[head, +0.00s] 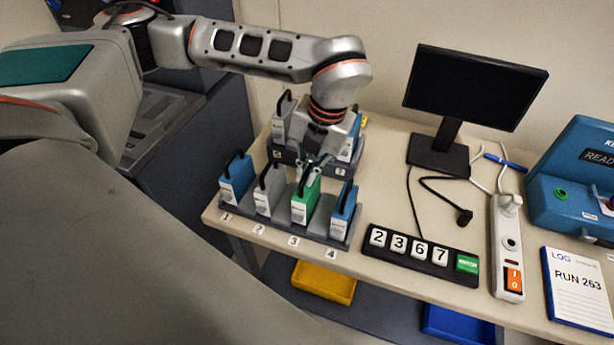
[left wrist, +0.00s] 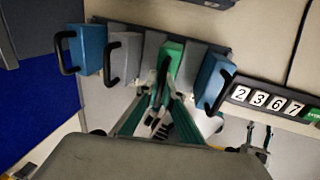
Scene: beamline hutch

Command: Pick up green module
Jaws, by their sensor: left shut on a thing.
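The green module (head: 305,201) stands in the grey front rack (head: 282,227) at the slot labelled 3, between a grey module (head: 268,190) and a blue module (head: 343,215). It has a black handle on top. My left gripper (head: 314,167) is directly above it, with its fingers shut on the handle. In the left wrist view the green module (left wrist: 173,58) lies just beyond the fingertips of my left gripper (left wrist: 162,92).
Another blue module (head: 236,180) stands at slot 1. A second rack with more modules is behind, partly hidden by my arm. A monitor (head: 474,88), a number strip (head: 420,254), a power strip (head: 507,247) and a log sheet (head: 578,290) are to the right.

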